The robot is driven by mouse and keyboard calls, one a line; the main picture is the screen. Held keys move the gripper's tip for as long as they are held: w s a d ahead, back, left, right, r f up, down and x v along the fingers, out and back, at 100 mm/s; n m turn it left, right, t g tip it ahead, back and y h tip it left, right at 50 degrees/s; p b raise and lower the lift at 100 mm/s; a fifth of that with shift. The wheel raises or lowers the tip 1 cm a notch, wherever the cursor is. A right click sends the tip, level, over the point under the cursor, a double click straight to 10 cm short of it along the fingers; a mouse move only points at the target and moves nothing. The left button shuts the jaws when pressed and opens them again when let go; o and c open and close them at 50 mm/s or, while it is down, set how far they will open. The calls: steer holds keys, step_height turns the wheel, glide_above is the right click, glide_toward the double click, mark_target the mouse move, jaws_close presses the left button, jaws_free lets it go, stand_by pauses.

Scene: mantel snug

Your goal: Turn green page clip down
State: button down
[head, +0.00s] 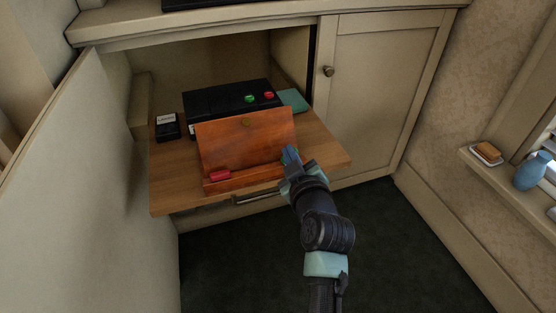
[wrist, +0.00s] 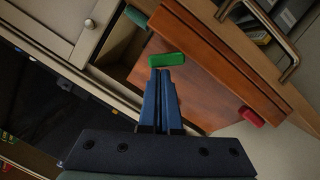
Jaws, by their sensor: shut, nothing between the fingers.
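A reddish-brown wooden stand (head: 247,148) with a sloped board and a front ledge sits on a pull-out wooden shelf. The green page clip (wrist: 167,60) shows in the wrist view as a small bar just beyond my fingertips, over the stand. Whether the fingertips touch it I cannot tell. In the head view my gripper mostly hides it. A red clip (head: 219,174) lies along the left of the ledge; it also shows in the wrist view (wrist: 251,116). My gripper (head: 291,155) is at the stand's right end, its blue fingers (wrist: 160,76) together and empty.
Behind the stand is a black box (head: 228,97) with a green and a red button. A teal book (head: 294,100) lies right of it, a small labelled black box (head: 167,126) left. The shelf (head: 170,190) comes out of a cabinet, with an open door (head: 80,190) at left.

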steer(key=shift+w+d+f+m+g+y, duration=0.15)
steer(key=shift+d+m+y, duration=0.1)
steer(key=shift+m, duration=0.5)
steer(key=shift+d+m+g+y, duration=0.1)
steer(key=shift+d+m+y, duration=0.15)
steer(key=shift+m, duration=0.45)
steer(key=shift+w+d+f+m+g+y, duration=0.15)
steer(key=shift+d+m+y, duration=0.1)
steer(key=shift+m, duration=0.5)
steer(key=shift+r, duration=0.15)
steer(key=s+d+r+p, duration=0.1)
steer(key=s+r+p, duration=0.4)
steer(key=s, duration=0.4)
steer(key=shift+s+d+r, duration=0.25)
steer(key=shift+s+r, duration=0.15)
steer(key=shift+r, duration=0.15)
